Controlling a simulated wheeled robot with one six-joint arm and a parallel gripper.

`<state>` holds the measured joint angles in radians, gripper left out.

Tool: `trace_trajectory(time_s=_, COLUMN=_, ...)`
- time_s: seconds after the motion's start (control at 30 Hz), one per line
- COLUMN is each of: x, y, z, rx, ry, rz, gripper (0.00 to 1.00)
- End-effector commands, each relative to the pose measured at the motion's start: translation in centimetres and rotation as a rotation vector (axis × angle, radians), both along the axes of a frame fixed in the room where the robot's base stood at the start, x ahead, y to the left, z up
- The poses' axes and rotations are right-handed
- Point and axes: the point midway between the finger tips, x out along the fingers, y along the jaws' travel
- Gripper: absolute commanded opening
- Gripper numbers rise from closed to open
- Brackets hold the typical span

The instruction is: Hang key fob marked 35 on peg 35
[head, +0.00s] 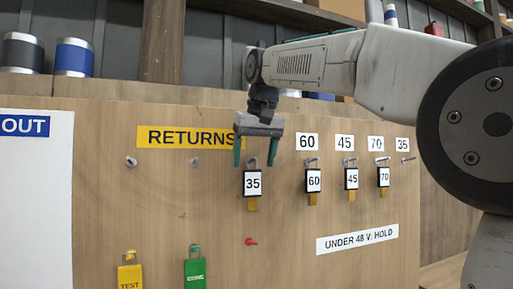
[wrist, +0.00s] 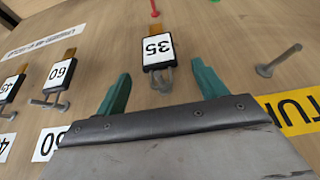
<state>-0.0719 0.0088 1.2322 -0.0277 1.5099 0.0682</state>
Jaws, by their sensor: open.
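The key fob marked 35 (head: 252,184) hangs by its metal loop on the board, right of and below the RETURNS sign. It has a white face and a yellow lower end. It also shows in the wrist view (wrist: 158,50). My gripper (head: 256,157) is open, with its green fingers on either side of the fob's loop; in the wrist view its fingertips (wrist: 160,76) stand apart around the loop, and I see no grip on it. Peg 35 (head: 405,160) is at the right end of the row, bare, under a label 35 (head: 402,144).
Fobs 60 (head: 313,181), 45 (head: 351,179) and 70 (head: 383,177) hang on their pegs left of peg 35. Two bare pegs (head: 194,161) stick out below the RETURNS sign (head: 188,136). A red pin (head: 250,241) and yellow and green tags (head: 195,270) are lower.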

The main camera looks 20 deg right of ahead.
Motion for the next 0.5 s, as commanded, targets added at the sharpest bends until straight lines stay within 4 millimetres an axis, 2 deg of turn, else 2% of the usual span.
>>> trace_trajectory(time_s=0.2, x=1.2, y=-0.1, z=-3.1, rx=0.000, ry=0.001, rz=-0.001, gripper=0.71)
trace_trajectory(time_s=0.5, x=1.9, y=0.0, z=-4.6, rx=0.000, ry=-0.001, rz=0.000, gripper=0.71)
